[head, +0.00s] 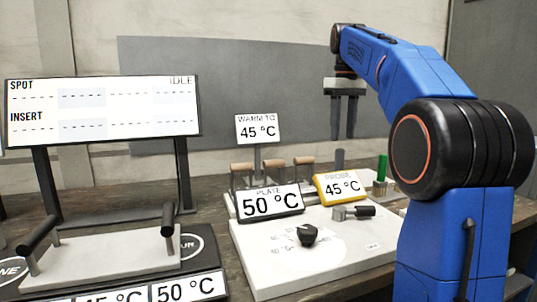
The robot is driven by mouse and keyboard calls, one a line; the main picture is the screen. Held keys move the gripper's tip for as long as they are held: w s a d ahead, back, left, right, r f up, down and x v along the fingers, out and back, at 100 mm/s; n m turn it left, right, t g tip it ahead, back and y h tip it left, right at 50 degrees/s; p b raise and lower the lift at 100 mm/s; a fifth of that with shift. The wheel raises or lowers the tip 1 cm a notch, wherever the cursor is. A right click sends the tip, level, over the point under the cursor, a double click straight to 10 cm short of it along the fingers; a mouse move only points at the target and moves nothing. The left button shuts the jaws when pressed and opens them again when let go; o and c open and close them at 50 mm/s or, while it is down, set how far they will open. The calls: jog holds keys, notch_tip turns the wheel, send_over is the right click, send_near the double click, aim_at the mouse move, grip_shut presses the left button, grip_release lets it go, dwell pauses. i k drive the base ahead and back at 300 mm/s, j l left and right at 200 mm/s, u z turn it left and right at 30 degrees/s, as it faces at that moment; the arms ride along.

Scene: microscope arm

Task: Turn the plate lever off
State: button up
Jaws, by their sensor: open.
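The white plate unit (268,262) sits on the bench in the middle of the head view. A small lever (360,211) with a grey metal body and a dark handle lies on its top, the handle pointing right. I cannot read an on or off mark beside it. A black dial knob (307,234) stands to its left, with numbers around it. The plate display (270,202) reads 50 °C. My gripper (343,134) is open and empty, fingers pointing down, in the air above and behind the lever, apart from everything.
A yellow-framed probe display (342,186) reads 45 °C, and a sign (257,128) says warm to 45 °C. Several wooden-topped pegs (272,168) and a green-topped item (382,170) stand behind. A screen (101,108) showing IDLE and a black-handled stand (110,256) are left.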

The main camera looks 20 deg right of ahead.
aim_at(339, 213)
jog(key=k, duration=1)
